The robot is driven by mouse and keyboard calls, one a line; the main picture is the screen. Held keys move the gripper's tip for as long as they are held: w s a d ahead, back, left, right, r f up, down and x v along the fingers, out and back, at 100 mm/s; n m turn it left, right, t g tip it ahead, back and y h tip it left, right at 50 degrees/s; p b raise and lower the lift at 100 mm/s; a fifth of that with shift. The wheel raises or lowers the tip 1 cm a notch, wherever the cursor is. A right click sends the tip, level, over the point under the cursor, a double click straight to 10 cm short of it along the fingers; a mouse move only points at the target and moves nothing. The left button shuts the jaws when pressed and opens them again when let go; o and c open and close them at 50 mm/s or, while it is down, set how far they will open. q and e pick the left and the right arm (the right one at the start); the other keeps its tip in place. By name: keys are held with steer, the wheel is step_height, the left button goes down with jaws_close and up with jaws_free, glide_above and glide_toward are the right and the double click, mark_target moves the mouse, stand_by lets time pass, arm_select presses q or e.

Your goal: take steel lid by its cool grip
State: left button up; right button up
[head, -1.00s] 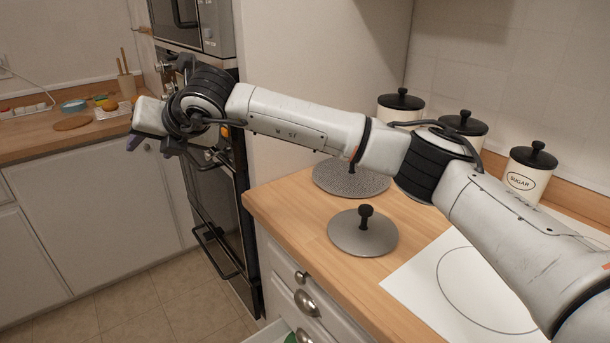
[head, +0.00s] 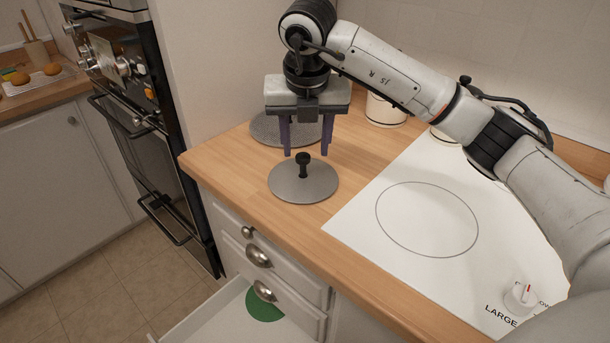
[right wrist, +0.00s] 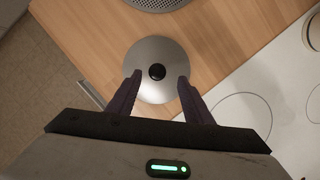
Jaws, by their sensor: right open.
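The steel lid (head: 303,188) is a grey disc lying flat on the wooden counter, with an upright black knob (head: 303,165) at its centre. It also shows in the right wrist view (right wrist: 157,56), with its knob (right wrist: 157,72) between the fingers in the picture. My right gripper (head: 305,154) is open and points down, its two purple fingers above the lid, apart from it. A gap to the knob seems to be left, but its size is hard to tell. My left gripper is not in view.
A second, speckled grey disc (head: 262,128) lies behind the lid, partly hidden by my gripper. A white hob (head: 365,213) with a drawn ring is to the right. A canister (head: 385,112) stands behind. An open drawer (head: 215,322) is below the counter; wall ovens (head: 130,120) stand left.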

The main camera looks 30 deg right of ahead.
mark_target(303, 155)
steer(key=shift+w+p+x, duration=0.2)
steer(key=shift+p+x, duration=0.35)
steer(key=shift+x, duration=2.1)
steer(key=shift+a+r, duration=0.1)
steer(key=shift+a, duration=0.05)
jaws_close()
